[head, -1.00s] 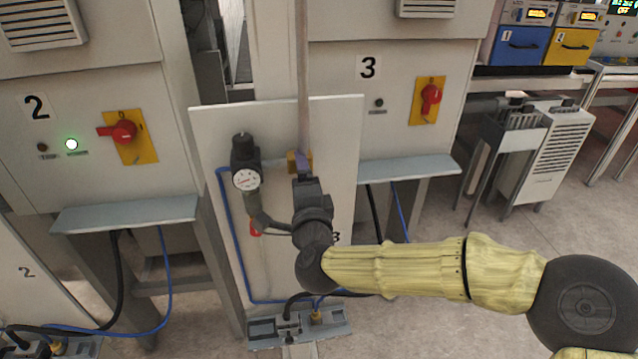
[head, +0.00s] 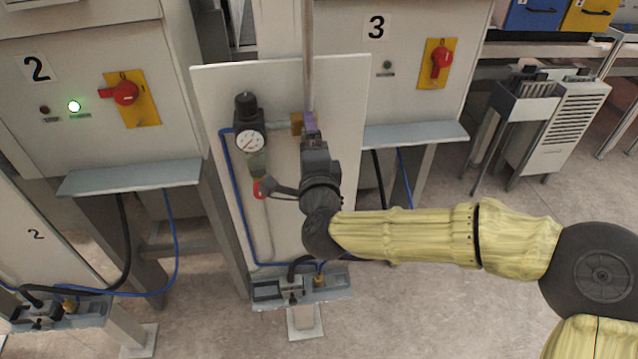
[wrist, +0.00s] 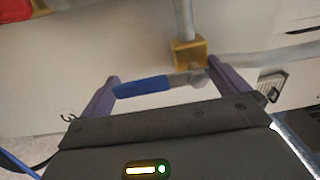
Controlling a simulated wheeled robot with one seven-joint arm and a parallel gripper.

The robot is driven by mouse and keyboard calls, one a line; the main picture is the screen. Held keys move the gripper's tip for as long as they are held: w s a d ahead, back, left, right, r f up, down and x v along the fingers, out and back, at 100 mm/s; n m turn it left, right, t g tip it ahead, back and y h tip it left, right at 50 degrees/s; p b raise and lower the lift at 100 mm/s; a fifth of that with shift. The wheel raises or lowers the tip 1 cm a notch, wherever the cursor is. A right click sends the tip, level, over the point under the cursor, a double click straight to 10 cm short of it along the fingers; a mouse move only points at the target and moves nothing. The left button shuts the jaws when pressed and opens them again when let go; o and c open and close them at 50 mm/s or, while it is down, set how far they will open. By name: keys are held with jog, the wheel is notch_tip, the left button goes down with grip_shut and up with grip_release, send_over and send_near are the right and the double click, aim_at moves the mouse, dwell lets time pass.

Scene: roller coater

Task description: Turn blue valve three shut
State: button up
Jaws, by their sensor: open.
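The valve's blue lever handle (wrist: 142,87) shows in the wrist view, pointing left from a grey hub on the brass valve body (wrist: 188,55). My gripper (wrist: 165,76) is open, with one purple finger on each side of the lever. Whether either finger touches it, I cannot tell. In the head view my gripper (head: 310,124) is at the brass valve body (head: 296,123) on the white panel (head: 345,85) below the number 3 cabinet. There my gripper hides the blue handle.
A black regulator with a gauge (head: 249,139) sits left of the valve, with a red-tipped part (head: 262,188) below it. A vertical pipe (head: 307,55) rises above the valve. A grey shelf (head: 415,134) juts out at right. Open floor (head: 430,310) lies below my arm.

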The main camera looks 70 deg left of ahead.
jog(key=b+v, duration=0.2)
jog(key=v, duration=1.4)
jog(key=shift+d, duration=0.2)
jog(key=shift+f, duration=0.1)
jog(key=w+d+f+n+t+h+p, duration=0.1)
jog(key=w+d+f+n+h+p, duration=0.15)
jog(key=w+d, duration=0.4)
jog(key=w+d+f+n+h+p, duration=0.1)
jog(key=w+d+f+h, duration=0.25)
jog(key=w, duration=0.65)
jog(key=w+d+f+n+t+h+p, duration=0.1)
jog(key=w+d+f+h+p, duration=0.15)
jog(key=w+d, duration=0.45)
jog(key=w+d+g+h+p, duration=0.1)
jog(key=w+d+h, duration=0.2)
jog(key=d, duration=0.7)
jog(key=w+d+h+p, duration=0.1)
jog(key=w+d+h, duration=0.2)
jog(key=d, duration=0.6)
jog(key=s+d+r+g+h+p, duration=0.1)
jog(key=s+d, duration=0.1)
jog(key=d, duration=0.6)
jog(key=s+d+m+g+h+p, duration=0.1)
jog(key=s+d+h, duration=0.1)
jog(key=d, duration=0.6)
jog(key=shift+s+r+g, duration=0.4)
jog(key=shift+s, duration=0.1)
